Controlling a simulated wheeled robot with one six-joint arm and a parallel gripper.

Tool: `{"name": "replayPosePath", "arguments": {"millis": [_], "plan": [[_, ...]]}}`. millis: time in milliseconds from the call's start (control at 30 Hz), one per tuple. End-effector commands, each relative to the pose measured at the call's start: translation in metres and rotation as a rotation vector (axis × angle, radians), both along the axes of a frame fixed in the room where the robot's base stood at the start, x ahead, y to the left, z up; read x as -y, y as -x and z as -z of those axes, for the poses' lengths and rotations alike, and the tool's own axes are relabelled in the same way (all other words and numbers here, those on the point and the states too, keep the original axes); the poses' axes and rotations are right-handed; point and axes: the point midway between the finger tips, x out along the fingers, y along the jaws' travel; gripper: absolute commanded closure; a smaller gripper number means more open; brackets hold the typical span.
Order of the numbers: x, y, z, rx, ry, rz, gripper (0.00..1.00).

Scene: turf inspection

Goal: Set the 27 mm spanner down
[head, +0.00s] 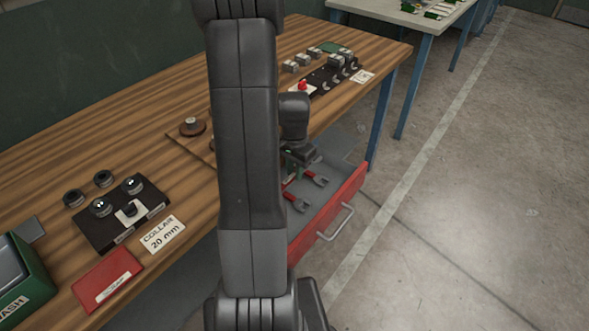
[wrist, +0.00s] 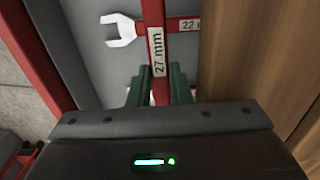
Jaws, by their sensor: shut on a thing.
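The 27 mm spanner (wrist: 157,50) has a red handle with a white "27 mm" label in the wrist view. My gripper (wrist: 160,88) has green fingers on both sides of this handle and is shut on it. The handle runs up out of the picture, so the jaw end is hidden there. In the head view my gripper (head: 296,160) is over the open red drawer (head: 340,208). I cannot tell whether the held spanner touches the drawer floor.
Another spanner (wrist: 122,30), its label partly reading "22", crosses behind the held handle on the grey drawer floor. The wooden bench (head: 60,158) lies beside the drawer, with a collar fixture (head: 120,228) and a red button box (head: 303,88) on it.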

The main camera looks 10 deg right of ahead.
Motion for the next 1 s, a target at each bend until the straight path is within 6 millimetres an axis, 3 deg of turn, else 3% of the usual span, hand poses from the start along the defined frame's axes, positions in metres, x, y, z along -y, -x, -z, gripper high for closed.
{"name": "replayPosePath", "arguments": {"millis": [400,433,467,767,1000], "plan": [[0.000,0.000,0.010,0.000,0.000,0.000,1.00],[0.000,0.000,0.010,0.000,0.000,0.000,0.78],[0.000,0.000,0.010,0.000,0.000,0.000,0.73],[0.000,0.000,0.009,0.000,0.000,0.000,0.73],[0.000,-0.001,-0.012,0.003,0.000,0.000,0.73]]}}
